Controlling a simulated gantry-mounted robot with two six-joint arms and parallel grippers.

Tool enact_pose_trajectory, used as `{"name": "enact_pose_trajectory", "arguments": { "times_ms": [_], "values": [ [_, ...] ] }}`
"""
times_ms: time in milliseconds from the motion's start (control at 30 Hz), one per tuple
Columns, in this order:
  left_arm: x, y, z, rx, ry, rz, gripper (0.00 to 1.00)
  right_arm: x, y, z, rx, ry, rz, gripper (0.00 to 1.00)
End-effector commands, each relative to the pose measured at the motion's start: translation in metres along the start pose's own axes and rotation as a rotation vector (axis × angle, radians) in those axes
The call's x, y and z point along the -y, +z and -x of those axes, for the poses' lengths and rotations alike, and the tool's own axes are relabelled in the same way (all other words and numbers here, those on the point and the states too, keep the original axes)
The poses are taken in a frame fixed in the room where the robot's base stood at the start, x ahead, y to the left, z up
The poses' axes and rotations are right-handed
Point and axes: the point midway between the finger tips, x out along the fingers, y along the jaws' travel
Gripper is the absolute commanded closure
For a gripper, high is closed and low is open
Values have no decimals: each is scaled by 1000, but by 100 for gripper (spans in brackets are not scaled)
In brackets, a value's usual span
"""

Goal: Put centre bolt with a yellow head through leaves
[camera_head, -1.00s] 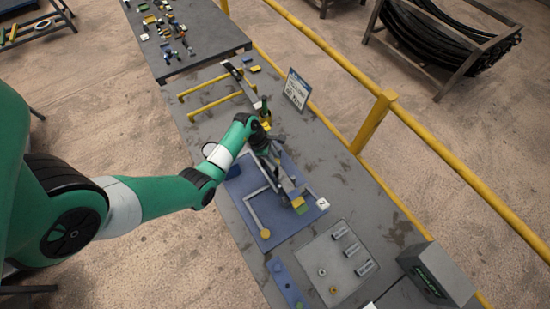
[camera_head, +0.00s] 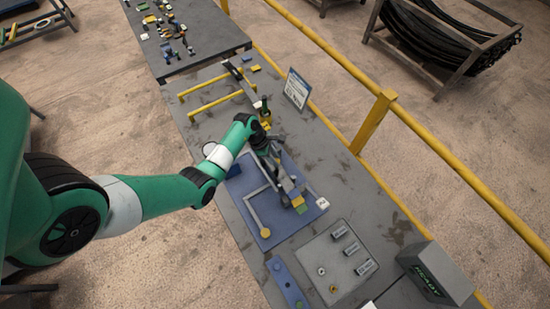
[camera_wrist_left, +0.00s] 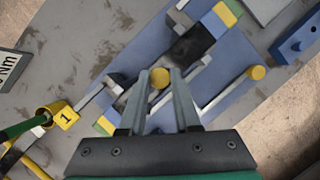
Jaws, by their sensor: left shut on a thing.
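The centre bolt's round yellow head (camera_wrist_left: 160,78) shows between the fingertips of my left gripper (camera_wrist_left: 161,84) in the left wrist view. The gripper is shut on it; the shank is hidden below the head. In the head view my left gripper (camera_head: 274,163) is over the leaf stack (camera_head: 287,184) on the blue fixture plate (camera_head: 289,231). The stack runs diagonally in the wrist view, with a dark part (camera_wrist_left: 190,45) and a green and yellow end (camera_wrist_left: 222,20). I cannot tell whether the bolt is in the leaves. My right gripper is not in view.
A second yellow knob (camera_wrist_left: 257,72) sits on a grey bar beside the stack. A yellow rail (camera_head: 330,131) borders the table.

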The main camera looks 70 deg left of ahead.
Motion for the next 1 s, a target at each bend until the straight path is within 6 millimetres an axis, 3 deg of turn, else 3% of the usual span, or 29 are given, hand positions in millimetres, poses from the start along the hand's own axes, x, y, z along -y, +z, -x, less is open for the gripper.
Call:
{"name": "enact_pose_trajectory", "arguments": {
  "times_ms": [1000],
  "values": [
    [0,-8,-19,0,0,0,100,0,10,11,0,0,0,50]
  ]
}}
